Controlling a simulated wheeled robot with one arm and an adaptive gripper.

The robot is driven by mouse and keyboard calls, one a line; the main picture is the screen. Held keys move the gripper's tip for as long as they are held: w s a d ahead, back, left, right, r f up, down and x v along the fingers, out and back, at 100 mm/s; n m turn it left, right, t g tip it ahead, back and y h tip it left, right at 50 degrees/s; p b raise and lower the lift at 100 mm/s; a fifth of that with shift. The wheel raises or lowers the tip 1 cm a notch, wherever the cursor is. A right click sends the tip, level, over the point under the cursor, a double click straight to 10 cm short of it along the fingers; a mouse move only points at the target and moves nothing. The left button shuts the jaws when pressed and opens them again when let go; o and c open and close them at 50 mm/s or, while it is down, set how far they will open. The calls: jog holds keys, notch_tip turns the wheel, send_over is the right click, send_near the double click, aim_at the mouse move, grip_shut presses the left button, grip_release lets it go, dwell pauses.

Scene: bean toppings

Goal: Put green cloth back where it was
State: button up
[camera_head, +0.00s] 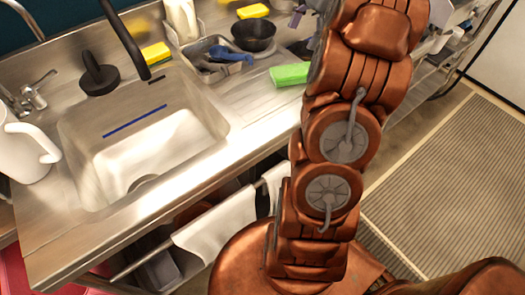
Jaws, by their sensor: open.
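A bright green, flat block-like piece, which looks like the green cloth (289,74), lies on the steel counter (262,112) to the right of the sink. Its right end is close to my copper-coloured arm in the picture, and part of it may be hidden behind the arm. My arm rises past the cloth and leaves the picture at the top. My gripper cannot be made out in this view.
A sink (150,135) fills the counter's left part, with a white jug (22,150) beside it. A grey tray (196,50), a dark bowl (254,35) and yellow sponges (156,53) stand behind. White towels (215,226) hang on the front rail. A striped mat (460,180) covers the floor.

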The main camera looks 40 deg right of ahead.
jog(key=s+a+f+n+g+h, duration=0.1)
jog(key=s+a+n, duration=0.3)
jog(key=a, duration=0.7)
jog(key=s+a+n+g, duration=0.1)
jog(key=a+n, duration=0.5)
jog(key=a, duration=0.6)
jog(key=s+a+f+n+h, duration=0.1)
jog(key=s+a+f+n, duration=0.1)
jog(key=s, duration=0.4)
jog(key=s+a+f+n+h, duration=0.1)
jog(key=s+a+f+n, duration=0.2)
jog(key=s+a+n, duration=0.1)
jog(key=s+a+f+n+g+h, duration=0.1)
jog(key=s+a+f+n, duration=0.2)
jog(key=s+n, duration=0.2)
jog(key=s, duration=0.3)
jog(key=shift+a, duration=0.3)
notch_tip(320, 180, up, 4)
jog(key=p, duration=0.3)
jog(key=shift+f+p, duration=0.1)
jog(key=shift+p, duration=0.25)
